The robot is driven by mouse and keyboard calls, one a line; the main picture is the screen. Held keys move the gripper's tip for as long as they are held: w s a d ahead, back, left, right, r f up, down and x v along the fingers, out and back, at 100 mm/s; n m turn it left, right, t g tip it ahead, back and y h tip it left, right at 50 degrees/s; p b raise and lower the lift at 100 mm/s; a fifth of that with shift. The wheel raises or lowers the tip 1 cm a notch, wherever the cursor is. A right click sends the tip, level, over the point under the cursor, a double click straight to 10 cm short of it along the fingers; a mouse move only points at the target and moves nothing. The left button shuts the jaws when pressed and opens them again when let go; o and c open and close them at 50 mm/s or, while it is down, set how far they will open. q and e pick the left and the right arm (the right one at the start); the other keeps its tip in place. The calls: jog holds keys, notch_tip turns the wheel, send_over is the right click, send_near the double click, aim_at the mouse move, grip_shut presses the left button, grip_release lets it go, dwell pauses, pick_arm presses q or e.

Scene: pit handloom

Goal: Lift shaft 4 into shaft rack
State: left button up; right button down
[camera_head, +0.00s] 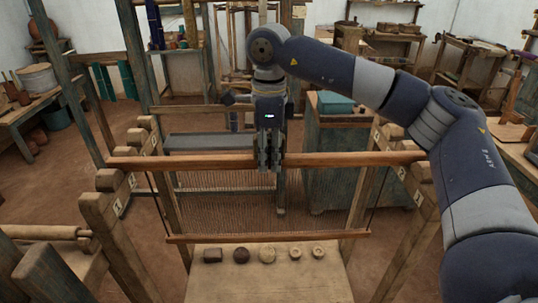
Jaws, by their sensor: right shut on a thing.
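The shaft is a long reddish-brown wooden bar (205,162) on top, a lower bar (210,238) and thin heddle cords between them. It hangs roughly level across the middle of the view. My right gripper (270,164) points down and is shut on the middle of the top bar. The shaft rack shows as stepped, numbered wooden posts at the left (98,207) and right (425,195). The bar's ends reach close to these posts; I cannot tell whether they touch or sit in notches. The shaft's own number is not readable. My left gripper is not in view.
A pale board (265,283) below holds a row of several small round and square pieces. A teal cabinet (335,190) stands behind the shaft at right. Upright loom posts (138,60) rise at left. Bare floor (45,190) lies further left.

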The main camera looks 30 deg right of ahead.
jog(key=c, duration=1.3)
grip_release()
notch_tip(320, 180, up, 12)
jog(key=shift+r, duration=0.1)
